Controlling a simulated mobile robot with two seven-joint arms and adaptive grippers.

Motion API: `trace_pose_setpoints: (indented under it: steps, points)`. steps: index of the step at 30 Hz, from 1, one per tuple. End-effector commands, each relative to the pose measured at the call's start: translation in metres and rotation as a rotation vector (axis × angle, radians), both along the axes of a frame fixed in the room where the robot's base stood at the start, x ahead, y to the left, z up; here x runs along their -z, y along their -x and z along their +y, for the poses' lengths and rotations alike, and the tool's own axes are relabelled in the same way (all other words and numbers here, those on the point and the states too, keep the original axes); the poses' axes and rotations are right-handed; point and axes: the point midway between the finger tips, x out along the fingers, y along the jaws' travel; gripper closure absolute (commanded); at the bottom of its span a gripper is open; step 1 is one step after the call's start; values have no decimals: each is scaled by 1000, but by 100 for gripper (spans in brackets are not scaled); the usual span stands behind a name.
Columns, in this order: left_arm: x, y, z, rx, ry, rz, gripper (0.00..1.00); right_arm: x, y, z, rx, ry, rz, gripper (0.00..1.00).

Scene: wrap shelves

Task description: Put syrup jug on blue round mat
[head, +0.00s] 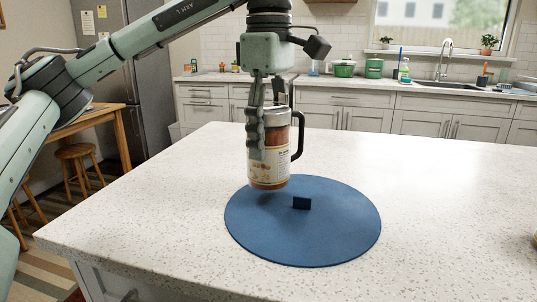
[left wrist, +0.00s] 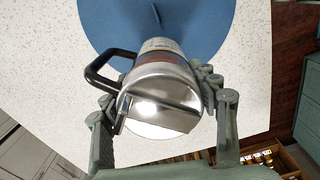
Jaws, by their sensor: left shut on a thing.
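The syrup jug (head: 270,165) has a metal top, a brown body with a pale label and a black handle on its right side. My left gripper (head: 266,135) points down and is shut around the jug, which is upright. In the left wrist view the jug's metal lid (left wrist: 160,95) sits between my left gripper's fingers (left wrist: 165,110). The blue round mat (head: 335,235) lies flat on the counter. The jug is over the mat's back left part; it looks slightly above it, with a dark shadow beneath. My right gripper is not in view.
The white speckled counter (head: 440,200) is clear around the mat. A back counter with a sink (head: 470,88) and a green pot (head: 344,69) is far behind.

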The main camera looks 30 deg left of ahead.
Motion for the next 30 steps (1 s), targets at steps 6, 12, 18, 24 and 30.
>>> trace_pose_setpoints:
  steps: [6, 12, 18, 24, 30]
  points:
    - [25, 0, 0, 0, 2, -1, 96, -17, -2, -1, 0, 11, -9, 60]
    - [25, 0, 1, -1, 2, -2, 96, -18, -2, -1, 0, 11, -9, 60]
    - [29, 0, 1, 0, 2, -1, 96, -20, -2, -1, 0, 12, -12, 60]
    - [29, 0, 1, -1, 0, 1, 19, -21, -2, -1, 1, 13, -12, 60]
    - [29, 0, 1, 0, 0, 1, 19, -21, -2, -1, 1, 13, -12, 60]
